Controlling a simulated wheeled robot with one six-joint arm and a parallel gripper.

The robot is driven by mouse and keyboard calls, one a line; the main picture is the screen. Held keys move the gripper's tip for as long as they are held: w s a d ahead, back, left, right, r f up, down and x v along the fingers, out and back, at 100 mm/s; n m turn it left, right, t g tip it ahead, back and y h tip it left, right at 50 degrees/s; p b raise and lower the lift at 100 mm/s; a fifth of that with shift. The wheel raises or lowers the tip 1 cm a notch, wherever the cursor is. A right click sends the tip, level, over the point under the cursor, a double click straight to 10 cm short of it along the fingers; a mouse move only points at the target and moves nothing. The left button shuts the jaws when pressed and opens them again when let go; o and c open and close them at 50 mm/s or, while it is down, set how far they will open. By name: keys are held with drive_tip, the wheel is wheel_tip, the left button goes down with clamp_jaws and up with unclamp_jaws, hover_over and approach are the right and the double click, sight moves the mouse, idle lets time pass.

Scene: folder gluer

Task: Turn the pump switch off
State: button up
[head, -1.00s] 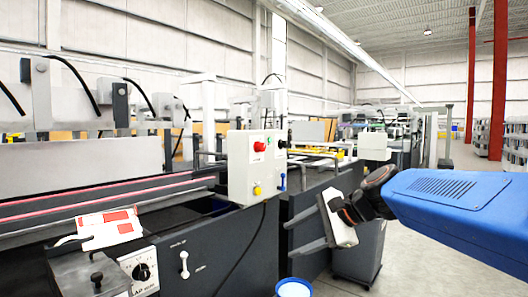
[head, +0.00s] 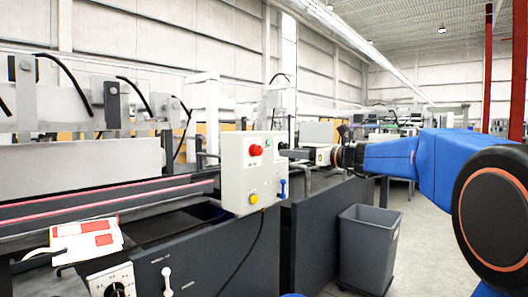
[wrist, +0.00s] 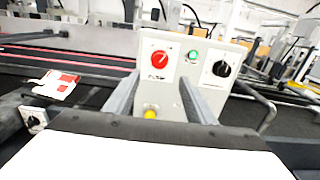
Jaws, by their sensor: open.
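No label I can read clearly marks the pump switch. A pale control box (head: 236,184) carries a red knob (head: 255,150), a green button (head: 267,143), a yellow button (head: 253,198) and a blue lever (head: 282,187). The wrist view shows the red knob (wrist: 159,59), the green button (wrist: 193,55) and a black rotary knob (wrist: 221,68). A white toggle lever (head: 167,280) is on the dark machine front, with small blurred lettering. My gripper (wrist: 158,85) is open and empty, facing the box, its fingers appearing either side of the yellow button. In the head view it is right of the box.
A black dial (head: 115,290) sits on a white plate at lower left. A red-and-white carton (head: 86,238) lies on the machine. A grey bin (head: 368,245) stands on the floor at right. A black cable hangs below the box.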

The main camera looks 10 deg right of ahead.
sight(260, 150)
drive_tip(key=x, duration=1.3)
drive_tip(key=shift+w+a, duration=0.15)
drive_tip(key=shift+a, duration=0.05)
drive_tip(key=c, duration=1)
